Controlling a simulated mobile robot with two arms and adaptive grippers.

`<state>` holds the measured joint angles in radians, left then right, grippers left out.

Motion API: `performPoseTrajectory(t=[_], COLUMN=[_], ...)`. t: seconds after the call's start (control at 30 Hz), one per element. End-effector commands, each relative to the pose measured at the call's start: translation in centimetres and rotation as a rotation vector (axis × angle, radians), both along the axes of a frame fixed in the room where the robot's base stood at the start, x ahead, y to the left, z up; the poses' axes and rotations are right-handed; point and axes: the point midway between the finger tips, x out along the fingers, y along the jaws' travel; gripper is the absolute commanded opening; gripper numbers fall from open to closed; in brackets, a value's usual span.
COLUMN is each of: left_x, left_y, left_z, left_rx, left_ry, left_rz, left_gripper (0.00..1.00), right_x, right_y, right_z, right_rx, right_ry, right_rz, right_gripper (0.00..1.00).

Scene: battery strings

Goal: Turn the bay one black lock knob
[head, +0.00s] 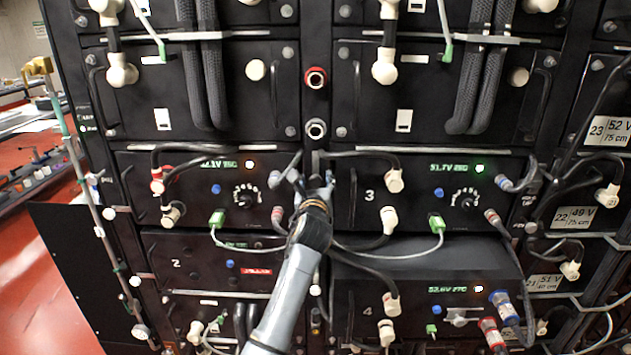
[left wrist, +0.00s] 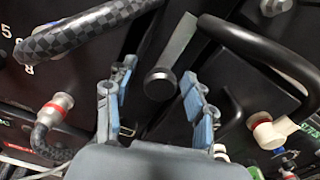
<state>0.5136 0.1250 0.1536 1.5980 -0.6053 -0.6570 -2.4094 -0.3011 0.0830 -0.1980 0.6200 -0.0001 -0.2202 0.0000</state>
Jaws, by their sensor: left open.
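A round black knob (left wrist: 160,83) shows in the left wrist view, at the lower end of a flat grey strip (left wrist: 178,45). My left gripper (left wrist: 157,92) is open, with one blue-grey finger on each side of the knob and a gap visible on both sides. In the head view my left gripper (head: 312,178) is at the narrow post between the upper left bay (head: 200,200) and bay 3 (head: 368,212). It hides the knob there. The upper left bay has a lit display; its number is not readable. My right gripper is not in view.
A braided hose (left wrist: 85,30) and a red-ringed connector (left wrist: 55,108) are on the left. Thin cables with green plugs (head: 217,218) hang near my arm.

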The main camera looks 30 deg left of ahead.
Motion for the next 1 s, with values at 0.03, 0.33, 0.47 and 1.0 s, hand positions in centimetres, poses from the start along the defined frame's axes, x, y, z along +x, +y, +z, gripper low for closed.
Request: performPoseTrajectory(t=[0.03, 0.33, 0.47, 1.0], left_x=[0.0, 0.0, 0.0, 0.0], left_y=[0.0, 0.0, 0.0, -0.1], left_z=[0.0, 0.0, 0.0, 0.1], left_rx=[0.000, 0.000, 0.000, -0.162], left_ry=[0.000, 0.000, 0.000, -0.098], left_rz=[0.000, 0.000, 0.000, -0.001], left_gripper=[0.54, 0.13, 0.00, 0.00], right_x=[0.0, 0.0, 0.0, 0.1], right_y=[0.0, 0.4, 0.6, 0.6], right_z=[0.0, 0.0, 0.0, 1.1], right_rx=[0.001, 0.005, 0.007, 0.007], right_ry=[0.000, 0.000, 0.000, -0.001], right_rz=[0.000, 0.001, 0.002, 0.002], right_gripper=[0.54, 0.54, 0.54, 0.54])
